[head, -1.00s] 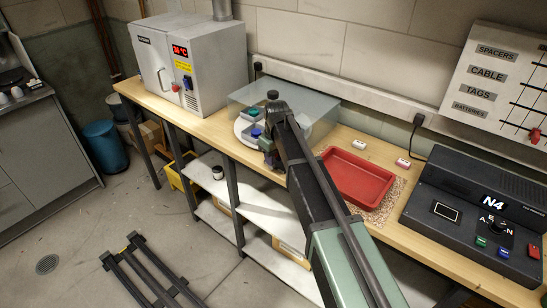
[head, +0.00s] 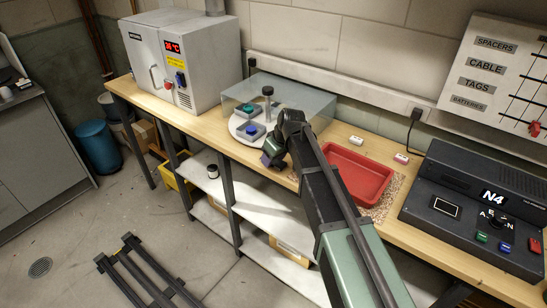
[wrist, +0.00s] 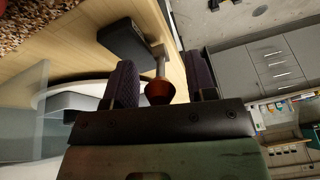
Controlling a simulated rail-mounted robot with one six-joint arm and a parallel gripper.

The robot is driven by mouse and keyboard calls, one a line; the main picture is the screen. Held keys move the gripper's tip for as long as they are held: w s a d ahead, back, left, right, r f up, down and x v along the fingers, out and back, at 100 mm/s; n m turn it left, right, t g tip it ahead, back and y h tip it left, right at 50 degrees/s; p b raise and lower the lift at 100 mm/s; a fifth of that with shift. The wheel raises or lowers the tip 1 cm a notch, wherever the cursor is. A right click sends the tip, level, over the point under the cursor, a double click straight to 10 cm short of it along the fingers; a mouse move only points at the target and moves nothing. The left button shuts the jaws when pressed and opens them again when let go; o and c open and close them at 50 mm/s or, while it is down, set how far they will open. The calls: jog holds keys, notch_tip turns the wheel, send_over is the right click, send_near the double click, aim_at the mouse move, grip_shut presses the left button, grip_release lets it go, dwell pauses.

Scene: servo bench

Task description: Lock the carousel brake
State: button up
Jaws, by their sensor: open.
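The carousel (head: 238,129) is a white round plate with a dark-topped post, under a clear cover on the bench. It carries a teal block (head: 247,109) and a blue one (head: 251,128). My gripper (wrist: 161,82) is open, with one dark padded finger on each side of the knob. Contact cannot be told. In the head view my gripper (head: 273,153) is at the bench's front edge, hiding the knob.
A red tray (head: 358,176) lies right of my arm on speckled granules. A dark console marked N4 (head: 470,210) stands farther right. A grey oven (head: 185,60) stands left. The clear cover (head: 305,101) stands close behind my gripper.

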jog(key=p+v, duration=1)
jog(key=shift+r, duration=0.3)
jog(key=shift+d, duration=0.15)
jog(key=s+d+m+g+h, duration=0.1)
jog(key=s+d+m, duration=0.3)
jog(key=s, duration=0.7)
jog(key=s+d+f+m+g+h, duration=0.1)
jog(key=s+d+m, duration=0.3)
jog(key=s+d, duration=0.5)
jog(key=s+h, duration=0.1)
jog(key=s, duration=0.2)
jog(key=shift+f+b, duration=0.3)
